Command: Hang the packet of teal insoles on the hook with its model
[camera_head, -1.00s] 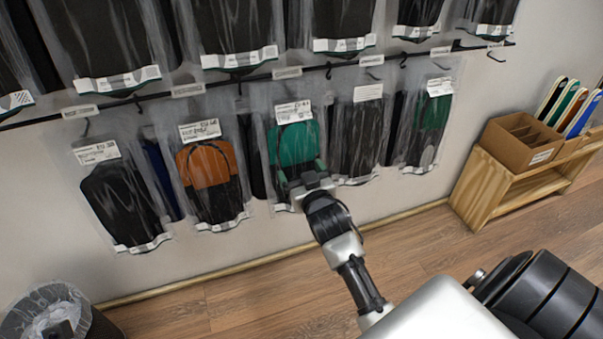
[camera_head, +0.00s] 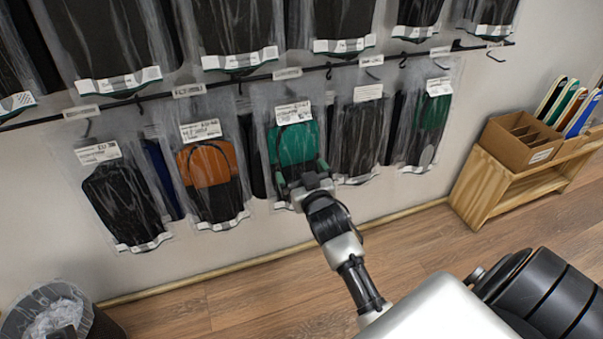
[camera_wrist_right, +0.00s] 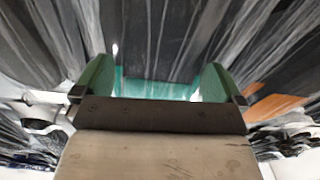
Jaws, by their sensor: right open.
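The packet of teal insoles (camera_head: 289,145) is a clear bag with a white label, in the middle of the lower row on the wall. It hangs below a rail tag (camera_head: 287,73); I cannot make out whether its hole is on the hook. My right gripper (camera_head: 304,183) is at the packet's lower part and hides some of it. In the right wrist view the gripper (camera_wrist_right: 155,82) is open, its two greenish fingers wide apart. Teal material (camera_wrist_right: 150,90) shows between them, close to the palm. My left gripper is not in view.
An orange-and-black packet (camera_head: 206,165) hangs to the left and a dark packet (camera_head: 361,140) to the right, both close by. A black rail (camera_head: 140,100) carries hooks. A wooden shelf (camera_head: 490,185) with a cardboard box stands right; a bin (camera_head: 98,325) stands lower left.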

